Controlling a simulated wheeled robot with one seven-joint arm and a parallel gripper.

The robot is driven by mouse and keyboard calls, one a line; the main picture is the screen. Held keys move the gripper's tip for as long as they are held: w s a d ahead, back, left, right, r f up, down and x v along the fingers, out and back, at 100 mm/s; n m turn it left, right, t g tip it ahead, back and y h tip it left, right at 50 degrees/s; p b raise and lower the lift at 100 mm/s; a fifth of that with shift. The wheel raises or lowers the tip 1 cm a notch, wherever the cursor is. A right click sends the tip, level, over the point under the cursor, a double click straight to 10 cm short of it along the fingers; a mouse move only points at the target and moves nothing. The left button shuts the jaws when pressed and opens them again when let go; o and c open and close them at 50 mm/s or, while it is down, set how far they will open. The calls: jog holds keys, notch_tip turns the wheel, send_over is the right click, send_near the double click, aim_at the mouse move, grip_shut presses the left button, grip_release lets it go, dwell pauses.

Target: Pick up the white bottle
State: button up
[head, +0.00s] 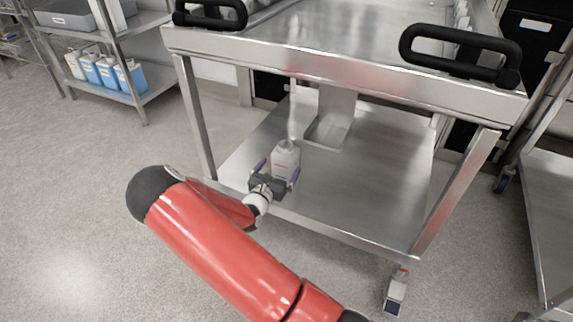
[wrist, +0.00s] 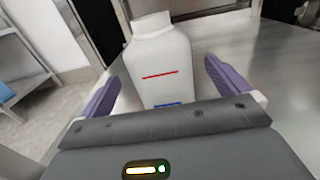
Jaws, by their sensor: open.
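The white bottle (head: 286,158) stands upright on the lower shelf (head: 365,190) of a steel cart, near its front left side. In the wrist view the bottle (wrist: 160,65) shows a red line and a blue line on its face. My gripper (head: 277,172) reaches in low over the shelf's front edge. Its two purple fingers (wrist: 165,92) are open, one on each side of the bottle, with a visible gap at least on the right. The bottle's lower part is hidden behind the gripper body.
The cart's top (head: 340,72) with black handles overhangs the shelf, and cart legs (head: 196,120) stand at both sides. Blue and white bottles (head: 108,72) stand on a rack at the far left. Another steel cart (head: 550,200) is at the right. Floor at left is clear.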

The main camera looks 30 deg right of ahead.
jog(key=x, duration=0.3)
jog(key=b+x, duration=0.1)
jog(key=x, duration=0.2)
jog(key=shift+f, duration=0.2)
jog(key=c, duration=1)
jog(key=shift+c, duration=0.2)
jog(key=shift+r, duration=0.1)
notch_tip(320, 180, up, 20)
jog(key=p, duration=0.4)
